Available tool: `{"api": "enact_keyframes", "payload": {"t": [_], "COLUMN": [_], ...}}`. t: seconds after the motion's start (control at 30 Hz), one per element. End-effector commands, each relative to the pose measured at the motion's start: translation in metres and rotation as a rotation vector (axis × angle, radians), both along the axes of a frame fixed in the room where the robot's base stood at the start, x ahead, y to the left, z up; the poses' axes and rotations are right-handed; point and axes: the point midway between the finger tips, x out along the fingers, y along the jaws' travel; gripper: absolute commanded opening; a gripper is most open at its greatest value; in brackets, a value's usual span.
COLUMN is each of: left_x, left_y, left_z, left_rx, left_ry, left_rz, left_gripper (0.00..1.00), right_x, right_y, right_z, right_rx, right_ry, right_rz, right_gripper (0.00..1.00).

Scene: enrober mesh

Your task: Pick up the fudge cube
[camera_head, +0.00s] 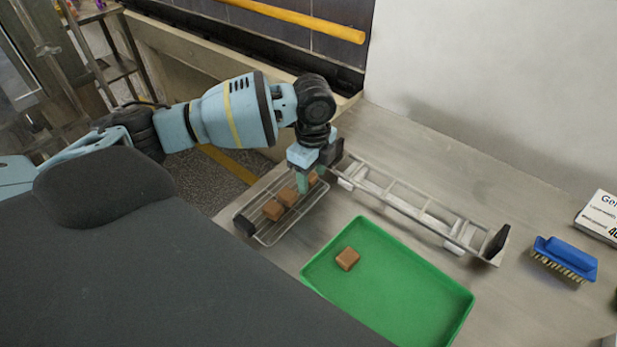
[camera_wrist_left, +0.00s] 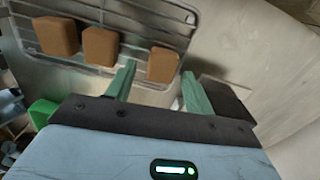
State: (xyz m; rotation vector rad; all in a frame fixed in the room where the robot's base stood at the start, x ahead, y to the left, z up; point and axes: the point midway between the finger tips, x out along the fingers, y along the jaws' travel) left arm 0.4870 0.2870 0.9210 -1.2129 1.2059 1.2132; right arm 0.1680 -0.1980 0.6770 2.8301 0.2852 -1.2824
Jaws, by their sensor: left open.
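Three brown fudge cubes sit in a row on a wire mesh rack (camera_head: 268,237): one near the front end (camera_head: 272,209), one in the middle (camera_head: 288,197), and one at the far end (camera_head: 312,178). Another fudge cube (camera_head: 347,259) lies in the green tray (camera_head: 455,318). My left gripper (camera_head: 303,184) is over the far end of the rack, pointing down, open. In the left wrist view the far-end cube (camera_wrist_left: 163,65) appears between and beyond the green fingertips (camera_wrist_left: 159,68); whether they reach around it I cannot tell. My right gripper is out of view.
A metal ladder-like frame (camera_head: 420,205) with black end blocks lies just behind the rack and tray. A blue brush (camera_head: 566,258) and a white sign (camera_head: 602,217) are at the right. The steel table is bare between frame and wall.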

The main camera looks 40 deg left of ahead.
Motion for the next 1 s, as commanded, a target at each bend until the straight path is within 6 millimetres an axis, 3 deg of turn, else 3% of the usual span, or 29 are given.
{"api": "enact_keyframes", "payload": {"t": [0.2,0.5,0.83,1.0], "left_x": [0.000,0.000,0.000,0.001], "left_y": [0.000,0.000,0.000,0.000], "left_z": [0.000,0.000,0.002,0.013], "left_rx": [0.000,0.000,0.000,-0.002], "left_ry": [-0.001,-0.001,-0.002,-0.003], "left_rz": [0.000,0.000,0.000,0.000], "left_gripper": [0.53,0.14,0.14,0.14], "right_x": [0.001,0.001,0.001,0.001], "right_y": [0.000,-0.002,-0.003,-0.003], "right_z": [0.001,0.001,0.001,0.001], "right_rx": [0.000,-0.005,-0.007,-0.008], "right_ry": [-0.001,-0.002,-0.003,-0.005], "right_rz": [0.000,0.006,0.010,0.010], "right_gripper": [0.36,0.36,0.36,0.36]}}
